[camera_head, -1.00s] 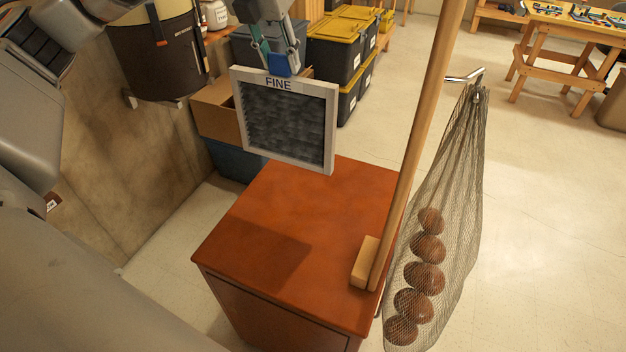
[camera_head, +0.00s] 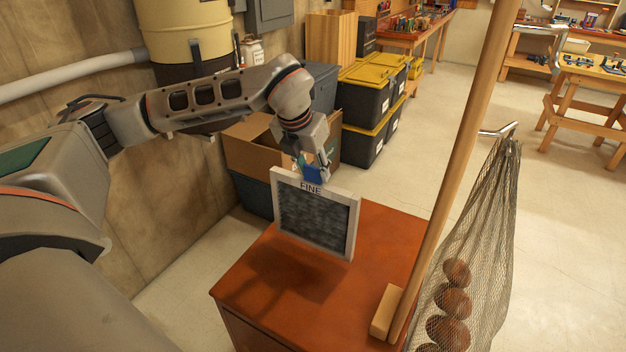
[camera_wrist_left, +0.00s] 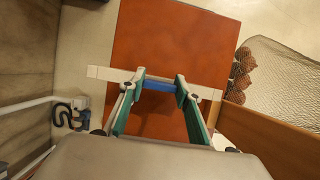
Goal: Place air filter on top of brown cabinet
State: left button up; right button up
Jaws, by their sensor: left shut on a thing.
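The air filter (camera_head: 314,222) is a square grey panel in a white frame marked FINE, held upright. My left gripper (camera_head: 313,176) is shut on its top edge, at a blue tab. In the left wrist view the gripper (camera_wrist_left: 160,87) grips that blue tab, and the filter (camera_wrist_left: 108,74) shows edge-on as a white strip across the cabinet. The brown cabinet (camera_head: 275,305) has a reddish-brown top, which also shows in the left wrist view (camera_wrist_left: 170,40). The filter hangs over this top, with its shadow on it. Whether its lower edge touches is unclear. My right gripper is out of view.
A wooden pole with a block foot (camera_head: 385,312) stands at the cabinet's right side. A net of brown balls (camera_head: 455,300) hangs beyond it. A cardboard box (camera_head: 250,148) and yellow-lidded bins (camera_head: 366,100) stand behind. The cabinet's front left top is clear.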

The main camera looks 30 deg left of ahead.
aim_at(312, 177)
pick_arm(q)
jog(key=shift+f, duration=1.65)
jog(key=shift+f, duration=0.15)
jog(key=o, duration=1)
jog(key=shift+o, duration=0.2)
jog(key=v, duration=1.2)
jog(key=shift+b, duration=0.35)
